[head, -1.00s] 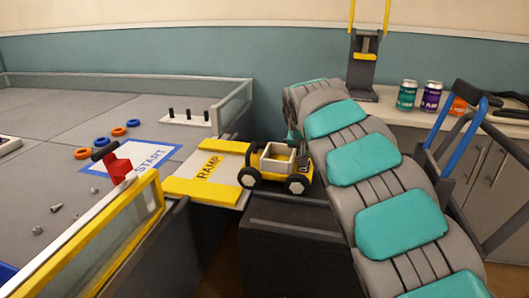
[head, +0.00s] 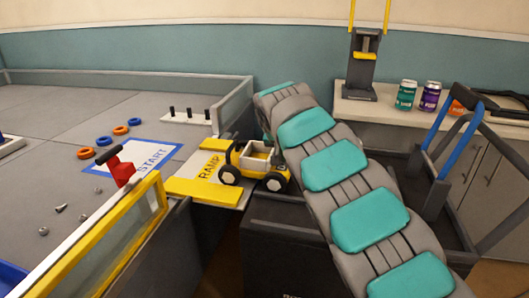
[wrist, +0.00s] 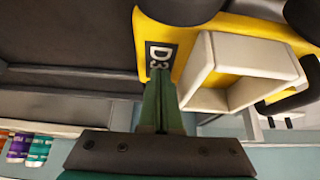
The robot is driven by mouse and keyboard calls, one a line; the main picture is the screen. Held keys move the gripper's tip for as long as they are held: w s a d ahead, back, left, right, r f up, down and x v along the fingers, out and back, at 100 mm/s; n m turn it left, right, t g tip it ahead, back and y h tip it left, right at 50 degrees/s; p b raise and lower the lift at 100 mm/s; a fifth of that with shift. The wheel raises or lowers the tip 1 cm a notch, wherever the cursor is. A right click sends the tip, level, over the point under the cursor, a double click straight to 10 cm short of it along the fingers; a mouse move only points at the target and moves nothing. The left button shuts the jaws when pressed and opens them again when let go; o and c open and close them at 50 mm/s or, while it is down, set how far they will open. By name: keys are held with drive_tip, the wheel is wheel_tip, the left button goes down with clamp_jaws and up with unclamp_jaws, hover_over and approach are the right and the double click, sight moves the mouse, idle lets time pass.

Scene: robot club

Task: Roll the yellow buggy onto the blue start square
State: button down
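The yellow buggy (head: 243,162) has dark wheels and an open white box on top. In the head view its left wheels are on the ramp (head: 203,178) and its right end is near the dark cart's edge. The blue-bordered start square (head: 140,143) lies on the field beyond the ramp, left of the buggy. In the wrist view my gripper (wrist: 160,74) has its fingers together, tips at the label on the buggy's yellow end (wrist: 233,30), seemingly touching it. In the head view my arm hides the gripper.
Yellow strips flank the ramp, and a yellow-topped wall (head: 122,220) with a red clamp-like part (head: 121,170) stands in front. Blue and orange rings (head: 103,141) and small metal parts lie on the field. The dark cart (head: 290,225) stands right of the ramp. The ramp's left half is clear.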

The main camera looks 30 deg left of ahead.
drive_tip(key=shift+s+a+f+p, duration=0.35)
drive_tip(key=shift+a+f, duration=0.1)
drive_tip(key=shift+a, duration=0.15)
drive_tip(key=shift+s+a+f+p, duration=0.3)
drive_tip(key=shift+a+f, duration=0.15)
drive_tip(key=shift+a, duration=0.15)
drive_tip(key=shift+s+a+f, duration=0.1)
drive_tip(key=shift+a, duration=0.25)
drive_tip(key=shift+s+a, duration=0.15)
drive_tip(key=shift+a, duration=0.4)
drive_tip(key=shift+s+a, duration=0.15)
drive_tip(key=shift+a, duration=0.35)
drive_tip(key=shift+w+d+r, duration=0.1)
drive_tip(key=shift+r, duration=0.15)
drive_tip(key=shift+w+d+r, duration=0.2)
drive_tip(key=shift+d+r, duration=0.1)
drive_tip(key=shift+r, duration=0.2)
drive_tip(key=shift+w+d+r, duration=0.1)
drive_tip(key=shift+d+r, duration=0.05)
drive_tip(key=shift+r, duration=0.35)
drive_tip(key=shift+w+d+r, duration=0.1)
drive_tip(key=shift+r, duration=0.35)
drive_tip(key=shift+r, duration=0.1)
